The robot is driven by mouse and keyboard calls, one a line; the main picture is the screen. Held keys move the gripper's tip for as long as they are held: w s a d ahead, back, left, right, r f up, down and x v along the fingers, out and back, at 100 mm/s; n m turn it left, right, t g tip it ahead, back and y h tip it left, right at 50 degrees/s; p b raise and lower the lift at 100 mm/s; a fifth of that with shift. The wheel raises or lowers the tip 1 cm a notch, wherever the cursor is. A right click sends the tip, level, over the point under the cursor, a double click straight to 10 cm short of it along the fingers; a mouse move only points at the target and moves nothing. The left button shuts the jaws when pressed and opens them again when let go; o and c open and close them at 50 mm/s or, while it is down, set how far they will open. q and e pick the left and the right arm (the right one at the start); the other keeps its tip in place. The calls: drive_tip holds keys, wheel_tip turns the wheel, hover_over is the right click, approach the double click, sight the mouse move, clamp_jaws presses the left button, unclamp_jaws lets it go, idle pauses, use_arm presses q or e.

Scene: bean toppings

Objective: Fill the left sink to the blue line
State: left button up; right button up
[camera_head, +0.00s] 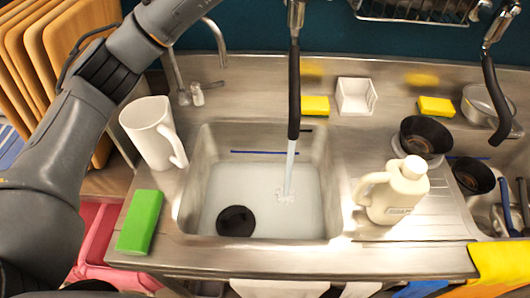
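The left sink (192,185) is a steel basin in the middle of the counter. A blue line (265,152) runs along its back wall. A stream of water (290,165) falls from the black hanging spray hose (294,92) into the basin. Pale, cloudy-looking water (255,190) covers the basin floor, and its surface appears below the blue line. A black round piece (236,221) shows near the basin's front. My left arm rises across the left side and leaves at the top edge, so its gripper is out of view. My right gripper is also out of view.
A white pitcher (150,130) and a green block (140,221) stand left of the sink. A cream jug (396,190) stands right of it. A curved faucet (218,45), yellow sponges (316,106) and a white holder (355,96) are behind. Another hose (494,95) hangs at right.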

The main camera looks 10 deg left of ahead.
use_arm(q)
drive_tip(key=b+v, duration=0.1)
drive_tip(key=v, duration=0.8)
drive_tip(key=shift+b, duration=0.4)
drive_tip(key=shift+w, duration=0.1)
